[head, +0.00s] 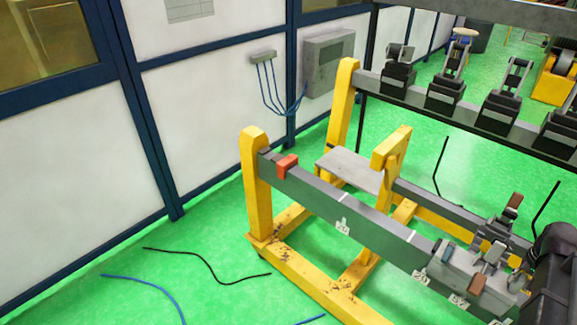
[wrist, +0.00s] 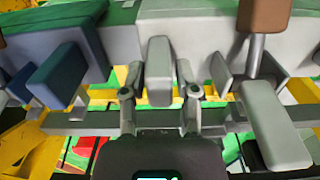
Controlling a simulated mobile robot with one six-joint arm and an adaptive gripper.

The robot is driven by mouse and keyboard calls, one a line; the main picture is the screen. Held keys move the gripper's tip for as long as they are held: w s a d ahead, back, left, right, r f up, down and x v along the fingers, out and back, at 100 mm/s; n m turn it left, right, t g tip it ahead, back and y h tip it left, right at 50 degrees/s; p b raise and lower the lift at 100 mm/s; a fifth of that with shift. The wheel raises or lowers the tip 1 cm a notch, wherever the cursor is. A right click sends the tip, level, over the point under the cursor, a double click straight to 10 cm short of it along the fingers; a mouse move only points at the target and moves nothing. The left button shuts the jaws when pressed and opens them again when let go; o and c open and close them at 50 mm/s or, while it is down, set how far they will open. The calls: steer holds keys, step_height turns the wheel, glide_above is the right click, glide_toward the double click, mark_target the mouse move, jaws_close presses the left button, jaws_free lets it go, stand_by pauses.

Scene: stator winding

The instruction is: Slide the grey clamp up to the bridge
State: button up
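A grey block-shaped handle (wrist: 160,70) stands between the two fingers of my gripper (wrist: 160,88) in the wrist view. A finger lies close along each side of it; whether they press on it is unclear. In the head view a grey carriage (head: 452,272) with several coloured handles sits at the right end of the dark green rail (head: 315,198). My dark wrist (head: 556,268) is beside it and hides part of it; the fingertips are not clear there. A yellow upright with a grey plate (head: 350,168) stands behind the rail; I cannot tell whether it is the bridge.
In the wrist view a blue handle (wrist: 57,75) is left, a brown handle (wrist: 264,14) and another light grey handle (wrist: 274,125) right. An orange-red block (head: 287,166) sits at the rail's far left. The rail between is clear. Cables (head: 205,262) lie on the floor.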

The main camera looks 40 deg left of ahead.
steer(key=shift+a, duration=0.15)
glide_toward(455, 256)
steer(key=shift+s+f, duration=0.1)
steer(key=shift+f, duration=2.6)
steer(key=shift+a, duration=7.95)
steer(key=shift+a, duration=0.15)
